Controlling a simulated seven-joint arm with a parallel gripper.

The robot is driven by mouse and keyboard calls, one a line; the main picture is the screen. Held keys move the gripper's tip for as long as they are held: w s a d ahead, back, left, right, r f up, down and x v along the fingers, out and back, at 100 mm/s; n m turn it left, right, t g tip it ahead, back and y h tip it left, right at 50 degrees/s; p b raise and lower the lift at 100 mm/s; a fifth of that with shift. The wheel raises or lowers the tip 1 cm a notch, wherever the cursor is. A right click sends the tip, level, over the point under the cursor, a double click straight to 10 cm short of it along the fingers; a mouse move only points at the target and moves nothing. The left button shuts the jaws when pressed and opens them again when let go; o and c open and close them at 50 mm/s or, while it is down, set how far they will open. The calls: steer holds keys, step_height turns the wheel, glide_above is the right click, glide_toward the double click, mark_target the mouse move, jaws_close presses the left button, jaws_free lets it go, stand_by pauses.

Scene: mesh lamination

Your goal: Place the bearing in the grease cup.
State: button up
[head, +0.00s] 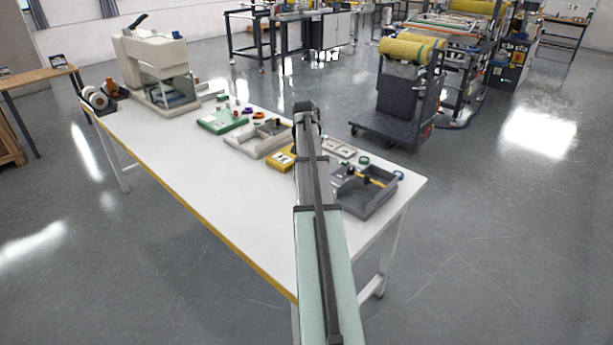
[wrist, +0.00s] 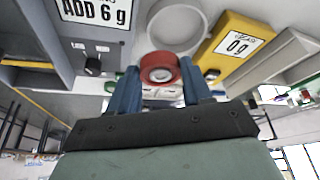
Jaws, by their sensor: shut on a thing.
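In the wrist view my gripper (wrist: 160,76) has its two blue fingers shut on a red-rimmed ring with a pale centre, which I take for the bearing (wrist: 160,67). A round, pale grey, shallow cup (wrist: 177,27) lies just beyond the bearing in the picture and looks empty. It may be the grease cup, though no label on it shows. I cannot tell the bearing's height above it. In the head view my arm hides the gripper, the bearing and the cup.
A grey box labelled "ADD 6 g" (wrist: 62,40) is at left. In the head view a dark grey tray (head: 376,203) sits at the white table's (head: 215,190) right end. The table's front is clear.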

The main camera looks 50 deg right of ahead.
steer(key=shift+w+d+f+m+g+h, duration=0.15)
steer(key=shift+w+f+m, duration=0.45)
steer(key=shift+f, duration=1.1)
steer(key=shift+w+d+f+m+g+h, duration=0.1)
steer(key=shift+w+d+f+m+g, duration=0.25)
steer(key=shift+w+f, duration=0.9)
steer(key=shift+w+d+f+m+g+h, duration=0.1)
steer(key=shift+w+f+m, duration=0.35)
steer(key=shift+f, duration=1.65)
steer(key=shift+s+f, duration=0.15)
steer(key=o, duration=0.8)
steer(key=v, duration=1.2)
steer(key=shift+r, duration=0.2)
steer(key=shift+d, duration=0.15)
